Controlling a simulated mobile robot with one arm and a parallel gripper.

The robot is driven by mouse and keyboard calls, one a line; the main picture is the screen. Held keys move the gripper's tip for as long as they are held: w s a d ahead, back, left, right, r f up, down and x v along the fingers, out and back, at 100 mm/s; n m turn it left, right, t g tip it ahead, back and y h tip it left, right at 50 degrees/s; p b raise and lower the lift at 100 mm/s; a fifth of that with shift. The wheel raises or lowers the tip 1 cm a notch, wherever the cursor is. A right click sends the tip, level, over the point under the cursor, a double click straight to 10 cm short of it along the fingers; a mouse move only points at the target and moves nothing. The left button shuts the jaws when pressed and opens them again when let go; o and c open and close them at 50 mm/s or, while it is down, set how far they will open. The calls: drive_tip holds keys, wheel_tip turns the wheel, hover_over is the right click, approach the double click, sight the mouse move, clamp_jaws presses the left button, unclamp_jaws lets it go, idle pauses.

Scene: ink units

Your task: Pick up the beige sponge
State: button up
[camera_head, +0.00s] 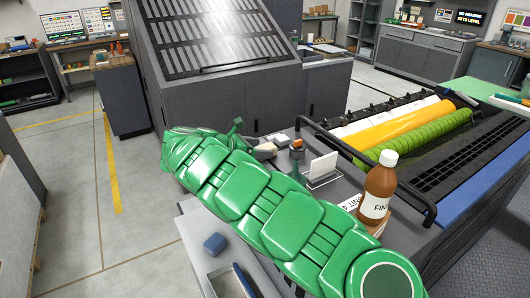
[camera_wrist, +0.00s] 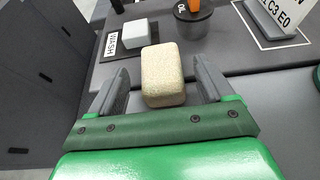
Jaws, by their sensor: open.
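The beige sponge (camera_wrist: 162,78) is a rounded block lying on the grey counter top in the wrist view. My gripper (camera_wrist: 160,82) is open, with one grey finger on each side of the sponge. A gap shows on the left side and a smaller one on the right. The sponge's near end reaches down between the fingers toward the green palm bar. In the head view my green arm hides most of the gripper, and a small pale beige patch beside it may be the sponge (camera_head: 265,148).
Beyond the sponge are a white block (camera_wrist: 135,33) by a WASH label, a dark cup (camera_wrist: 193,25) with an orange-topped item, and a white card (camera_wrist: 272,18). A brown bottle (camera_head: 378,190) and a black rail (camera_head: 365,160) stand at right in the head view.

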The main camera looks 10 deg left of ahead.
sight(262, 148)
drive_tip(key=shift+x, duration=1.9)
drive_tip(key=c, duration=1)
drive_tip(key=shift+c, duration=0.2)
